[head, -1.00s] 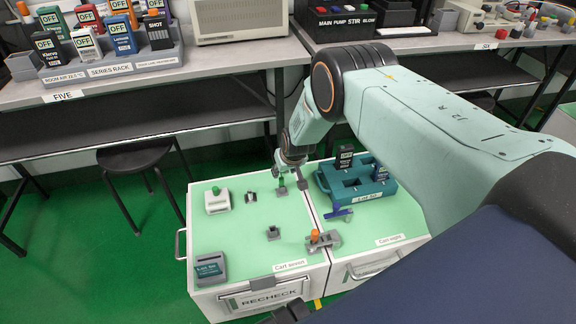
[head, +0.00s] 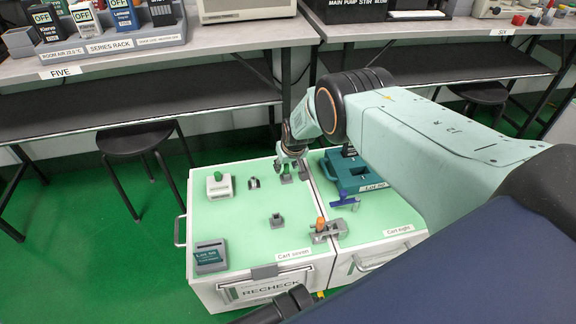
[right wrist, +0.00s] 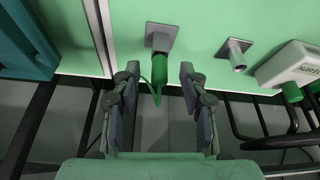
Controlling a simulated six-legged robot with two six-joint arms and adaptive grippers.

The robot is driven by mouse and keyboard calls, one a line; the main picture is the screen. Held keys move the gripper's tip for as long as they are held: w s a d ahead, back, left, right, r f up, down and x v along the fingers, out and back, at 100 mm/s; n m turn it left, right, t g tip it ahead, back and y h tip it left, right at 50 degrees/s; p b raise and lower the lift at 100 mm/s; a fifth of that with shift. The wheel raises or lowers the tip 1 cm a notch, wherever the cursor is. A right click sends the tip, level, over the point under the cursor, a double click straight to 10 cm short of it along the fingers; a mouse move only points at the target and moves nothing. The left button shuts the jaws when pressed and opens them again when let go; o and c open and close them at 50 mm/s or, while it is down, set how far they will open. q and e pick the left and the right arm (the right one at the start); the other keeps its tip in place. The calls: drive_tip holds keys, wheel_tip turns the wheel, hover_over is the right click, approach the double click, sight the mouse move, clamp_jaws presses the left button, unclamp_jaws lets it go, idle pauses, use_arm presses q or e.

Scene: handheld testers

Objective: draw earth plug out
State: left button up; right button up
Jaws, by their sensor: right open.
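A green plug (right wrist: 160,70) with a thin green lead stands in a square grey socket (right wrist: 162,36) on the pale green cart top. My right gripper (right wrist: 160,74) is open, with one finger on each side of this plug and a gap to both. In the head view my right gripper (head: 291,168) points down over the socket (head: 287,180), and its fingers mostly hide the plug. A white unit (head: 219,186) with a green part on top stands to the left; its green part (right wrist: 291,92) also shows in the right wrist view. My left gripper is not in view.
Other small grey fittings (head: 277,221) sit on the cart top. A grey clamp with an orange knob (head: 320,224) is near the front.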

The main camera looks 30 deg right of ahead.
drive_tip(key=shift+w+f, duration=0.2)
drive_tip(key=shift+f, duration=0.3)
clamp_jaws()
idle(0.6)
idle(0.3)
